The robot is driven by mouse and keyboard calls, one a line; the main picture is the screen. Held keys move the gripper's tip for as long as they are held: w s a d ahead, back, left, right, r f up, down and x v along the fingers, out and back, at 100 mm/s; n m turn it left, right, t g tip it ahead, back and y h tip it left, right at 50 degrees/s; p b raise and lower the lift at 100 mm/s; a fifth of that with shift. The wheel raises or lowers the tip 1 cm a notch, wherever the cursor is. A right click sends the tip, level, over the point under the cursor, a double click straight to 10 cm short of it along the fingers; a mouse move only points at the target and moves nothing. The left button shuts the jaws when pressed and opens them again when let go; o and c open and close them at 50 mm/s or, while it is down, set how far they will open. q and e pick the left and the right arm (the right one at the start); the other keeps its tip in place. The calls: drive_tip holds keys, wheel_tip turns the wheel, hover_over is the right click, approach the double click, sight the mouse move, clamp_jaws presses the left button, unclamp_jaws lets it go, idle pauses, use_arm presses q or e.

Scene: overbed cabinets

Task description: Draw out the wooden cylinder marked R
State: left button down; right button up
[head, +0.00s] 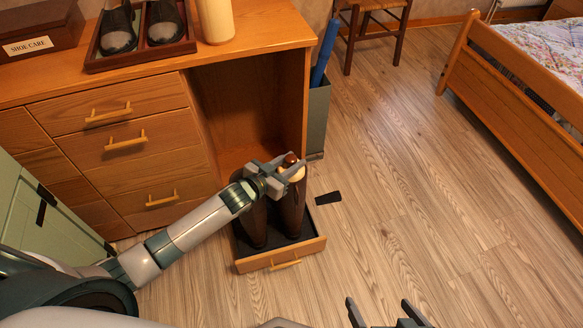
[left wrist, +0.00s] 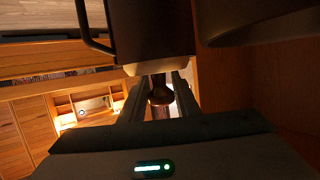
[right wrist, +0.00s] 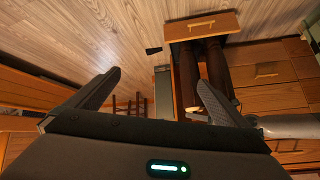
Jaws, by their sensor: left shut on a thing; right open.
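A wooden cylinder (head: 297,175) with a dark round knob (head: 291,160) sits in the top of the right-hand dark boot (head: 291,210). Its pale top (left wrist: 146,68) and knob (left wrist: 160,95) also show in the left wrist view. No R mark can be read. My left gripper (head: 287,168) is shut on the knob. Most of the cylinder is hidden inside the boot. A second dark boot (head: 252,225) stands beside it, its top hidden by my left arm. My right gripper (head: 381,306) is open and empty at the bottom of the head view.
The boots stand in a pulled-out low drawer (head: 282,260) under the wooden desk (head: 245,40). A tray with black shoes (head: 140,50), a shoe care box (head: 30,30) and a cream cylinder (head: 214,20) stand on top. A dark strip (head: 328,198) lies on open floor at right.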

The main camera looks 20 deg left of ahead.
use_arm(q)
drive_tip(key=shift+s+a, duration=0.2)
drive_tip(key=shift+a, duration=0.05)
wheel_tip(320, 180, up, 27)
drive_tip(key=p, duration=0.5)
drive_tip(key=shift+w, duration=0.2)
use_arm(e)
drive_tip(key=s+d+f+g+h, duration=0.1)
drive_tip(key=s+d+g+h, duration=0.1)
drive_tip(key=s+d+g, duration=0.2)
drive_tip(key=shift+d+f+h, duration=0.25)
drive_tip(key=shift+d+h, duration=0.15)
drive_tip(key=shift+d, duration=0.85)
use_arm(q)
drive_tip(key=shift+d+r+p, duration=0.15)
drive_tip(key=shift+p, duration=0.2)
